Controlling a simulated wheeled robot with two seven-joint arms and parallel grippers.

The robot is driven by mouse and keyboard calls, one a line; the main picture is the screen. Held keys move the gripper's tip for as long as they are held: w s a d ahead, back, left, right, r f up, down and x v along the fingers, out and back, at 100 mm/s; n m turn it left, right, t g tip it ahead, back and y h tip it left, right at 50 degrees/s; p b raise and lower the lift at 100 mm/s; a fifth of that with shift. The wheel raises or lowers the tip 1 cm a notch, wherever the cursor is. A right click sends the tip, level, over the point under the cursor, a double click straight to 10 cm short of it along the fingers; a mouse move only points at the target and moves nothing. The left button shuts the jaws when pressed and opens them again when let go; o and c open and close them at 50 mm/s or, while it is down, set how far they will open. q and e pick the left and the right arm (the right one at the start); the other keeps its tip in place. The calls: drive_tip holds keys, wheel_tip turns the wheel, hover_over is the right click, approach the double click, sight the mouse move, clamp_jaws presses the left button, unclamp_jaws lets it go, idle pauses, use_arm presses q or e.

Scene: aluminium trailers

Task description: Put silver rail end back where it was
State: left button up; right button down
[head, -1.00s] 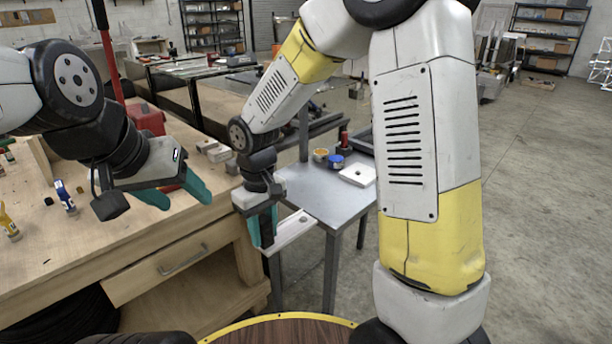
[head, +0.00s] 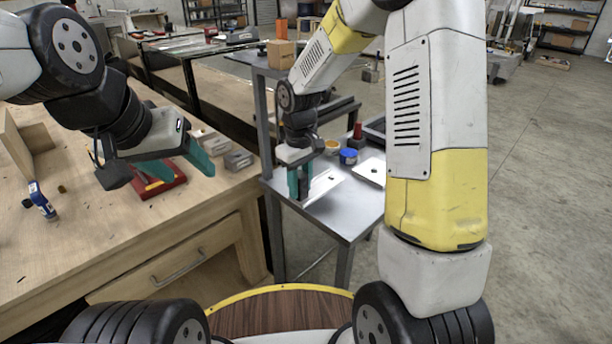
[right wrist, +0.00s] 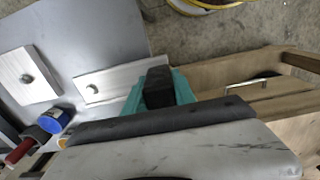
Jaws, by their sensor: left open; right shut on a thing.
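The silver rail end is a flat, pale metal bar (head: 325,187) with a round hole or stud, clear in the right wrist view (right wrist: 106,84). My right gripper (head: 299,184) is shut on one end of it, with teal fingers pointing down. The bar lies over the left part of the grey metal table (head: 345,216); I cannot tell whether it touches the top. A second pale plate (head: 371,171) with a dark stud lies beside it on the table, also in the right wrist view (right wrist: 28,78). My left gripper (head: 177,165) is open and empty above the wooden bench.
A blue-lidded tin (head: 348,156), an orange-topped tin (head: 331,146) and a red-topped item (head: 357,133) stand behind the bar. The wooden bench (head: 110,235) at left holds a red tray (head: 166,187), a blue bottle (head: 41,201) and grey blocks (head: 238,160). The table's front is clear.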

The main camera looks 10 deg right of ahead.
drive_tip(key=w+d, duration=0.2)
drive_tip(key=shift+w+d+f, duration=0.2)
drive_tip(key=shift+w+d, duration=0.1)
drive_tip(key=shift+d, duration=0.1)
drive_tip(key=shift+w+d+f, duration=0.15)
drive_tip(key=shift+f, duration=0.75)
drive_tip(key=shift+w+d+f, duration=0.15)
drive_tip(key=shift+f, duration=0.7)
drive_tip(key=shift+f, duration=0.15)
drive_tip(key=c, duration=1)
unclamp_jaws()
drive_tip(key=shift+c, duration=0.2)
